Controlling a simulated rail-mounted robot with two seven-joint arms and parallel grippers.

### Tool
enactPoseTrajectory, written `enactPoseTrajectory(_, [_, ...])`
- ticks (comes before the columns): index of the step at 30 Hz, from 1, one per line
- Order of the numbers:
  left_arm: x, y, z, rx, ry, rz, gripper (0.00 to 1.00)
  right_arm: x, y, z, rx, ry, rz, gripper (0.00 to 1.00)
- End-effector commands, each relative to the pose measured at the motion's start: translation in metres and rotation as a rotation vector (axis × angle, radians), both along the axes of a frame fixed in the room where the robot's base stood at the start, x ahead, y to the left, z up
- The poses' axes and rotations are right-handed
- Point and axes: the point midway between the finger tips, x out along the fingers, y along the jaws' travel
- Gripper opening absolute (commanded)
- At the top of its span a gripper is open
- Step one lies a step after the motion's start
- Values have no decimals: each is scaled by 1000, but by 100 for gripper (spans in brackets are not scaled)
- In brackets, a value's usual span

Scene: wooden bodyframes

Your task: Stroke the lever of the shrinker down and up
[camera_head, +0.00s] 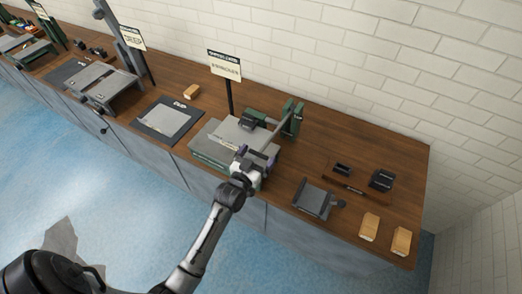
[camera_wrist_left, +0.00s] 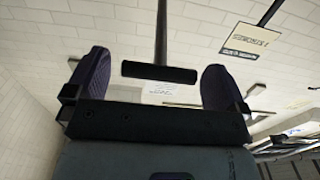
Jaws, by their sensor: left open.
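The shrinker is a green machine (camera_head: 292,118) on the wooden bench, behind a grey-topped block. Its grey lever (camera_head: 276,136) slopes from the green upright down toward my left gripper. My left gripper (camera_head: 257,157) has purple fingers and is open at the lever's near end. In the left wrist view, the open fingers (camera_wrist_left: 160,85) stand either side of a dark crossbar (camera_wrist_left: 160,72), with a dark rod (camera_wrist_left: 161,35) above it. This looks like the lever's handle, with gaps to both fingers. My right gripper is not in view.
A sign (camera_head: 225,66) on a post stands behind the block (camera_head: 211,154). A grey fixture (camera_head: 314,198), a wooden tray with black parts (camera_head: 359,178) and wooden blocks (camera_head: 369,227) lie to the right. A grey plate (camera_head: 167,119) lies left. White brick walls close the back and right.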

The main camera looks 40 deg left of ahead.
Motion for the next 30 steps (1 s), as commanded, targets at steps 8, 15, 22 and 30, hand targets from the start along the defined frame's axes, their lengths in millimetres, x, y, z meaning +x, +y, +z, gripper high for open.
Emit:
enactPoseTrajectory(8, [23, 5, 0, 1, 0, 0, 100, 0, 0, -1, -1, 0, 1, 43])
enactPoseTrajectory(15, [27, 6, 0, 1, 1, 0, 100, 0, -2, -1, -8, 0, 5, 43])
enactPoseTrajectory(22, [27, 6, 0, 1, 1, 0, 93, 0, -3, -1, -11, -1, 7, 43])
enactPoseTrajectory(30, [27, 6, 0, 1, 1, 0, 67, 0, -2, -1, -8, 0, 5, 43])
